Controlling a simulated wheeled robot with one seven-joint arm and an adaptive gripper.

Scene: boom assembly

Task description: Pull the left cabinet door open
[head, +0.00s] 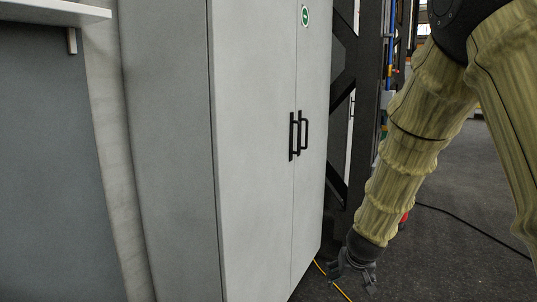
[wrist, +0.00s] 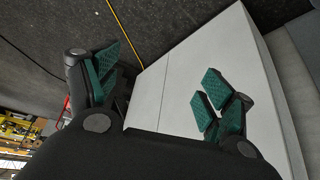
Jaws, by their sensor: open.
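The cabinet is tall and light grey, and both its doors are shut. The left cabinet door (head: 252,170) carries a black vertical bar handle (head: 292,137) near the centre seam. The right door (head: 311,180) has a matching handle (head: 301,133) beside it. My gripper (head: 355,275) hangs low, near the floor, to the right of the cabinet and well below the handles. In the wrist view my gripper (wrist: 160,88) is open with green-padded fingers spread apart and nothing between them. The pale cabinet front (wrist: 190,65) shows behind the fingers; no handle shows there.
A dark metal frame (head: 345,70) stands just right of the cabinet. A yellow cable (head: 336,283) lies on the dark floor (head: 440,240), also in the wrist view (wrist: 124,33). A black cable (head: 475,232) crosses the otherwise clear floor at right. A shelf (head: 55,12) juts out upper left.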

